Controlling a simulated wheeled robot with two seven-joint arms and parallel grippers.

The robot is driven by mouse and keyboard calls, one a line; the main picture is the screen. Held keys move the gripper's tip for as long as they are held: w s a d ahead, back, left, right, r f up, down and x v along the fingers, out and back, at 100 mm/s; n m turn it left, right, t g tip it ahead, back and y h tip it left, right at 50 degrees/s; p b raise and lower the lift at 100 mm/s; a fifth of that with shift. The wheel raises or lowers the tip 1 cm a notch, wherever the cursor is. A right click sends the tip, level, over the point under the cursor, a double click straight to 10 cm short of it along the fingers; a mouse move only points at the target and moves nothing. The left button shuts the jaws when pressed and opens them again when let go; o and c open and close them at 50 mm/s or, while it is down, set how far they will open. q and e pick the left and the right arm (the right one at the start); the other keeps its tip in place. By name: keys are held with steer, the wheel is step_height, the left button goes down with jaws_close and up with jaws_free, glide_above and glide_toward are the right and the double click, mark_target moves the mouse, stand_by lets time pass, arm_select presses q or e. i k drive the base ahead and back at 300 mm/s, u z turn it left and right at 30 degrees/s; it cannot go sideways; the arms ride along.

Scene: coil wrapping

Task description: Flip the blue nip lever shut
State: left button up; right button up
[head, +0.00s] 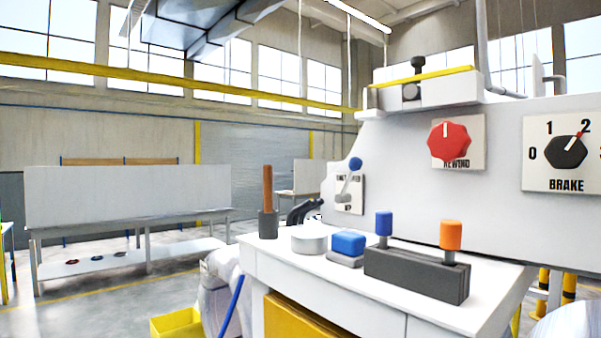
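The blue nip lever (355,164) is on the front of the white machine in the head view. Its round blue knob is at the top of a grey arm, which slants down and left to a pivot. The lever is tilted up and slightly right. Behind it is a pale label plate (356,201), its lettering partly covered and too small to read fully.
Below the lever, the white bench top holds a wooden-handled tool in a dark cup (268,224), a white disc (309,239), a blue block (348,243) and a dark rack (416,275) with blue and orange handles. A red knob (449,144) and brake dial (566,153) are at right.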

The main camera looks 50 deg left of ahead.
mark_target(355, 163)
steer(key=u, duration=0.9)
steer(key=k, duration=1.35)
steer(key=z, duration=1)
steer(key=i, duration=0.9)
steer(key=u, duration=0.6)
steer(key=i, duration=0.35)
steer(key=u, duration=0.4)
